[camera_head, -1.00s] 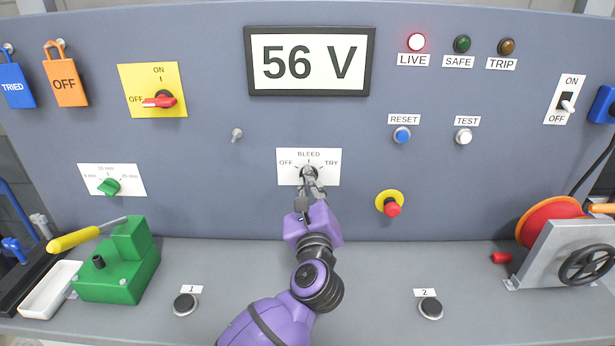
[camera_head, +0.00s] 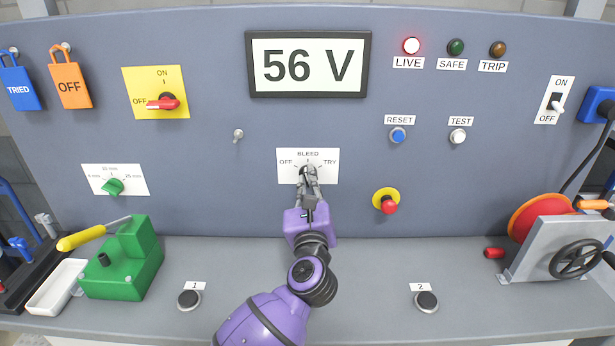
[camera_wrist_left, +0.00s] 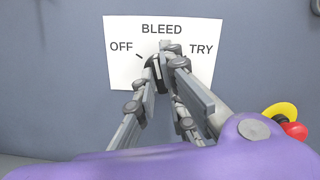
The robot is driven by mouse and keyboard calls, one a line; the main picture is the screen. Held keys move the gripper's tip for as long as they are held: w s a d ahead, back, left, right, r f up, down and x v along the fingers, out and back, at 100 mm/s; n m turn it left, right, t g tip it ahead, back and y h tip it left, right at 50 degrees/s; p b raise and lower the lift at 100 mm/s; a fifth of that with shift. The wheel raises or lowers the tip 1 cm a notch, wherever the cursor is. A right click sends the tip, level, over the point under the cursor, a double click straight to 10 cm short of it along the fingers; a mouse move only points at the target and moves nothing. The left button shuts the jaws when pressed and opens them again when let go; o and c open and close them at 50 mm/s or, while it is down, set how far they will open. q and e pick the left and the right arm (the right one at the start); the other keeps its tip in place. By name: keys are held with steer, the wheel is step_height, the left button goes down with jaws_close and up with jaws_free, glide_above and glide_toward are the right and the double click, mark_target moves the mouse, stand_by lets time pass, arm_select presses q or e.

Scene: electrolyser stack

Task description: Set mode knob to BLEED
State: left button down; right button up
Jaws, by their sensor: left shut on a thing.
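The mode knob's white label plate (camera_head: 325,167) reads OFF, BLEED and TRY and sits in the middle of the panel. It also shows in the left wrist view (camera_wrist_left: 200,75). My left gripper (camera_head: 307,176) reaches up to the plate and is shut on the dark mode knob (camera_wrist_left: 155,68), with a finger on each side. The fingers hide much of the knob, so I cannot tell exactly which mark it points at. The display (camera_head: 310,64) above reads 56 V. My right gripper is not in view.
A red emergency button (camera_head: 389,205) on a yellow ring sits right of the knob. The lit LIVE lamp (camera_head: 411,45) is at upper right.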

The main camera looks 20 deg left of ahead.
arm_select(q)
steer(key=m+p, duration=0.1)
steer(key=m, duration=0.2)
steer(key=shift+a+h, duration=0.1)
steer(key=shift+h, duration=0.2)
steer(key=c, duration=1.7)
jaws_free()
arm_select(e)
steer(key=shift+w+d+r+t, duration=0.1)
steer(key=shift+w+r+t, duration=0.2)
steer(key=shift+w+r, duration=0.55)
arm_select(q)
steer(key=shift+s, duration=0.1)
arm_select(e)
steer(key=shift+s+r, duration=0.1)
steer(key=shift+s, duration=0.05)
arm_select(q)
steer(key=v, duration=0.6)
steer(key=shift+s+r, duration=0.3)
steer(key=shift+s, duration=0.15)
steer(key=shift+d+f, duration=0.1)
steer(key=shift+d, duration=0.1)
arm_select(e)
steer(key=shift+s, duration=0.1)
